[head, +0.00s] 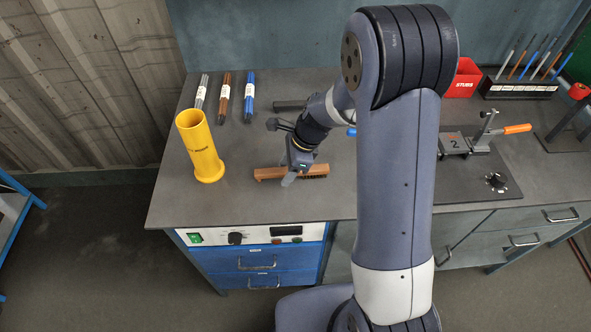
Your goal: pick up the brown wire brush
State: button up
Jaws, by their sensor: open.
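The brown wire brush (268,173) lies flat on the grey bench top near its front edge. It has a brown wooden body at the left and dark bristles at the right. My gripper (291,181) is open, pointing down at the middle of the brush. One finger shows in front of the brush. The gripper hides the middle part of the brush. I cannot tell whether the fingers touch it.
A yellow cylinder (200,147) stands left of the brush. Several bundled rods (224,97) lie behind it. A clamp fixture (462,143), a red box (464,79) and a black rack (519,90) are at the right. The bench's left front corner is clear.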

jog(key=shift+f, duration=0.2)
jog(key=shift+c, duration=0.4)
jog(key=c, duration=1)
